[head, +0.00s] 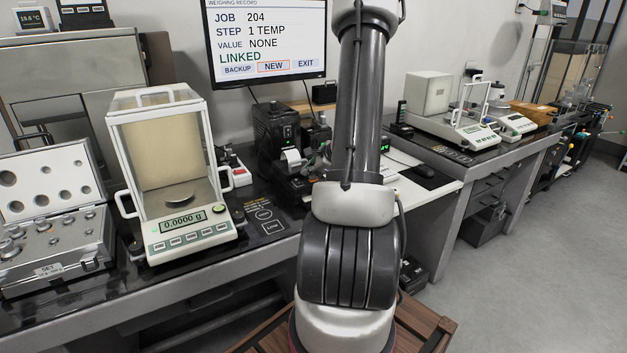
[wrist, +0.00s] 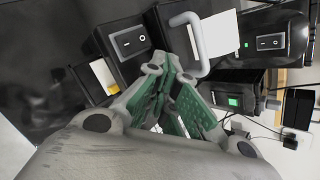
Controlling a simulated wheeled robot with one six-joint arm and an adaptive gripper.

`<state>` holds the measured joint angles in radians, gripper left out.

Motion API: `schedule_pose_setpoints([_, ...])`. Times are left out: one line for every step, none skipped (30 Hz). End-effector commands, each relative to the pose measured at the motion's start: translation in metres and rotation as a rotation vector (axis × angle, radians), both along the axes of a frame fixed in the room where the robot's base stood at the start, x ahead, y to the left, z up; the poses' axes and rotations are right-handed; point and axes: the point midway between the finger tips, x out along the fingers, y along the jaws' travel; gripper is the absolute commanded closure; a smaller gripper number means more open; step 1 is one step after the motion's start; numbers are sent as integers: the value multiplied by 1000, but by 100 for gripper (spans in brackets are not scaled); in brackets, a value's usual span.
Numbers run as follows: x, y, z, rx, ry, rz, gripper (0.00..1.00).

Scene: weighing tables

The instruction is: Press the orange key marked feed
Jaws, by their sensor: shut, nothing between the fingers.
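No orange key marked feed can be made out in either view. In the head view, a black printer (head: 274,128) with a paper strip stands on the bench, and a smaller black device (head: 315,135) stands beside it, partly behind my arm. My gripper (wrist: 168,62) shows in the wrist view, shut and empty, with green-lined fingers. Its tips are close to a black housing with a rocker switch (wrist: 128,41) and a white loop handle (wrist: 190,42). Whether the tips touch anything cannot be told. My arm hides the gripper in the head view.
A glass-walled balance (head: 178,190) reading 0.0000 g and an open weight case (head: 55,225) stand left. A monitor (head: 267,40) hangs behind. A white paper piece (wrist: 103,76) and a second rocker switch (wrist: 270,42) show in the wrist view. Floor (head: 530,250) at right is clear.

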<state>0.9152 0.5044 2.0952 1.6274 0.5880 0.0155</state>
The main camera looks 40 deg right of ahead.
Motion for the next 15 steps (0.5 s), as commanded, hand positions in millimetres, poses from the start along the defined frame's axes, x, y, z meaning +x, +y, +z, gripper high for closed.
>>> schedule_pose_setpoints([0, 0, 0, 0, 0, 0, 100])
schedule_pose_setpoints([0, 0, 0, 0, 0, 0, 100])
schedule_pose_setpoints([0, 0, 0, 0, 0, 0, 100])
schedule_pose_setpoints([0, 0, 0, 0, 0, 0, 100])
schedule_pose_setpoints([0, 0, 1, 0, 0, 0, 100])
schedule_pose_setpoints([0, 0, 2, 0, 0, 0, 100])
schedule_pose_setpoints([0, 0, 3, 0, 0, 0, 100])
schedule_pose_setpoints([0, 0, 4, -1, -1, -1, 100])
schedule_pose_setpoints([0, 0, 6, -1, -1, 0, 100])
schedule_pose_setpoints([0, 0, 8, -2, -1, 1, 100])
schedule_pose_setpoints([0, 0, 10, -3, -1, 2, 100])
schedule_pose_setpoints([0, 0, 12, -1, -1, 1, 100])
schedule_pose_setpoints([0, 0, 13, -1, -1, 1, 100])
schedule_pose_setpoints([0, 0, 14, -1, -1, 0, 100])
schedule_pose_setpoints([0, 0, 15, -1, 0, 1, 100])
